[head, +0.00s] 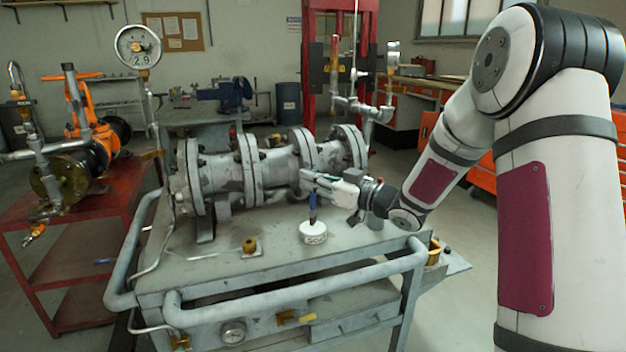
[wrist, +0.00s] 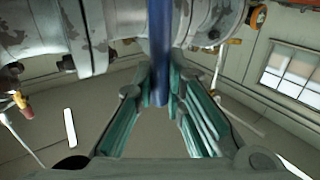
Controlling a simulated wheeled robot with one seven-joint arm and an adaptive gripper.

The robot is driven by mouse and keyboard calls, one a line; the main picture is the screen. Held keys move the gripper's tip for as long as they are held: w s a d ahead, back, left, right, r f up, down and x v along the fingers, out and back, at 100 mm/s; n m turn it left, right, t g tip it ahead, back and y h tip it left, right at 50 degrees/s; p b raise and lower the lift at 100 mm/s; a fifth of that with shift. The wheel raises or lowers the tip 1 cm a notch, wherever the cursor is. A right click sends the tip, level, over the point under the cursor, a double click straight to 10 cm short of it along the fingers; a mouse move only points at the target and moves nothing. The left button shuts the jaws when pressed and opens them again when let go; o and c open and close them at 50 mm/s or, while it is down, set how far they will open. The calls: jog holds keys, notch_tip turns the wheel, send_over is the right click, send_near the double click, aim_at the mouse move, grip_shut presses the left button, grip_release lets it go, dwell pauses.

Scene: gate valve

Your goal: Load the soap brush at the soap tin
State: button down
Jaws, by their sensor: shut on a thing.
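The soap brush (head: 313,203) has a blue handle and stands about upright in the head view. Its handle also shows as a blue rod (wrist: 158,50) between the fingers in the wrist view. My gripper (head: 318,180) is shut on the handle, and its teal-lined fingers (wrist: 163,90) close around it. The soap tin (head: 313,236), a low white round tin with dark lettering, sits on the bench top directly below the brush. The brush's lower end is at the tin's top; I cannot tell whether it touches the soap. The tin is not visible in the wrist view.
The grey flanged valve pipe (head: 270,168) lies across the bench behind the tin. A brass fitting (head: 249,245) stands left of the tin. A tubular rail (head: 290,284) runs along the bench front. A pressure gauge (head: 138,47) rises at the left.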

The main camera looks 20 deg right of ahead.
jog(key=shift+f, duration=0.7)
dwell(1.6)
jog(key=shift+r+p, duration=2.65)
jog(key=shift+r, duration=1.05)
jog(key=shift+f, duration=0.1)
